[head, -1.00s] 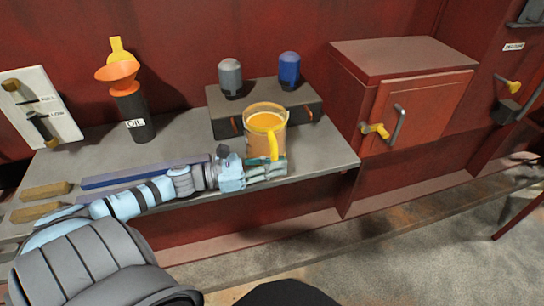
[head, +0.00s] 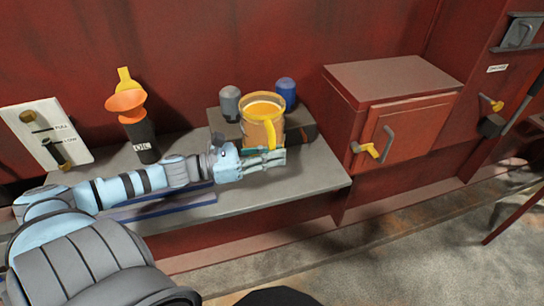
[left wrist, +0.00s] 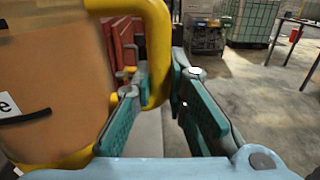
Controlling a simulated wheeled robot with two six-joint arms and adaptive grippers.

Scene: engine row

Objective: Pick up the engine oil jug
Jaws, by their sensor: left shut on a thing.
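The engine oil jug (head: 257,132) is amber and see-through, with a yellow rim and handle. It is upright in the head view, raised above the grey shelf, in front of the dark box. My left gripper (head: 270,157) is shut on the yellow handle, on the jug's near side. In the left wrist view the jug's body (left wrist: 50,85) fills the left side, with part of a white label showing. Its handle (left wrist: 158,50) passes between the teal-padded fingers. My right gripper is out of view.
The shelf (head: 300,182) is bare to the right. A black OIL bottle (head: 142,145) with an orange funnel (head: 125,105) stands left. A red cabinet (head: 395,110) stands right.

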